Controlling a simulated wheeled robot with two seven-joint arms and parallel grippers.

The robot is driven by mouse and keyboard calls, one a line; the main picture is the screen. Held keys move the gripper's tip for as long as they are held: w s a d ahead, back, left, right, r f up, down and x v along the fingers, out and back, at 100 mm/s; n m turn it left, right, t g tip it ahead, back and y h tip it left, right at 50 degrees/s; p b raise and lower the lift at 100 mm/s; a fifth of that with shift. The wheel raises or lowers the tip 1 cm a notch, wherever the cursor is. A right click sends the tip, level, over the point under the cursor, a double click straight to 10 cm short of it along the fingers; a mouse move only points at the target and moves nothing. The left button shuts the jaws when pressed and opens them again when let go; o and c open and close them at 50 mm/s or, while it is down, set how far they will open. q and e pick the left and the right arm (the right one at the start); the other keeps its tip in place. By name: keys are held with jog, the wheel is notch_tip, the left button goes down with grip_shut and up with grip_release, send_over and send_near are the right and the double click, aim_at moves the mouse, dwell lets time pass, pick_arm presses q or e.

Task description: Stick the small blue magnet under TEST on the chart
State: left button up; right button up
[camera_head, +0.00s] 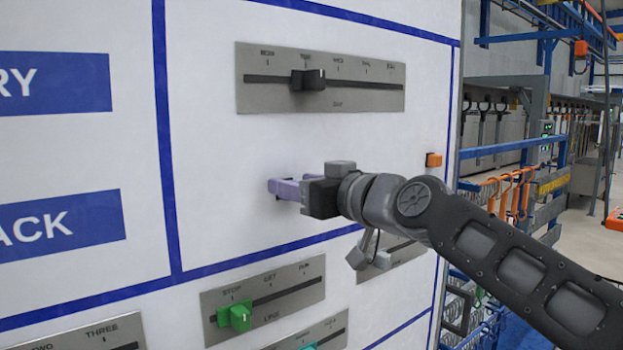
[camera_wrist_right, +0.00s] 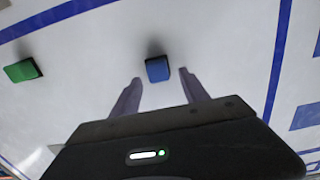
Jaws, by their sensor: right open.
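The small blue magnet (camera_wrist_right: 157,69) is on the white chart (camera_head: 230,150) in the right wrist view. It lies between the tips of my right gripper (camera_wrist_right: 160,76), with a gap to both fingers. My right gripper is open and empty, its purple fingers (camera_head: 284,189) close to the chart in the head view. The blue magnet is not visible in the head view, where the gripper probably hides it. No TEST label is readable. Two blue labels at the left are cut off, reading "RY" (camera_head: 50,83) and "ACK" (camera_head: 60,226). My left gripper is not in view.
A grey slider panel with a black knob (camera_head: 308,79) is above the gripper. An orange block (camera_head: 433,160) is near the chart's right edge. A green magnet (camera_wrist_right: 22,70) is left in the wrist view.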

jog(key=shift+w+a, duration=0.1)
jog(key=shift+w, duration=0.05)
grip_shut()
dwell(1.0)
dwell(0.5)
jog(key=b+v, duration=0.3)
jog(key=v, duration=0.4)
jog(key=shift+f, duration=0.2)
dwell(0.8)
dwell(0.3)
